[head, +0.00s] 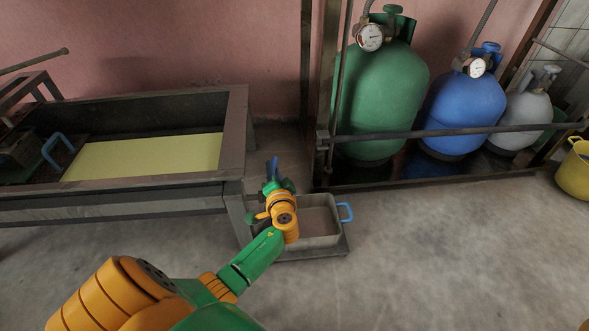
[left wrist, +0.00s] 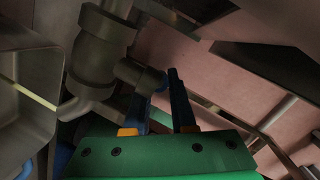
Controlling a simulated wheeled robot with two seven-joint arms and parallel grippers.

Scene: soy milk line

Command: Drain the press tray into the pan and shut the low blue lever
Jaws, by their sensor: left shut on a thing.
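The press tray (head: 237,130) is a long dark metal trough at the left of the head view, with a flat pale yellow surface (head: 150,158) in it. The grey pan (head: 325,240) with a blue handle (head: 345,212) sits low beside the tray's right end. My left gripper (head: 272,168) is there, partly over the pan's left side. The fingers hide much of the lever. My right gripper is not in view.
Green (head: 385,95), blue (head: 462,110) and grey (head: 520,120) gas cylinders stand behind a metal rail (head: 450,133). A yellow bucket (head: 574,175) is at the far right. The concrete floor (head: 430,255) right of the pan is clear.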

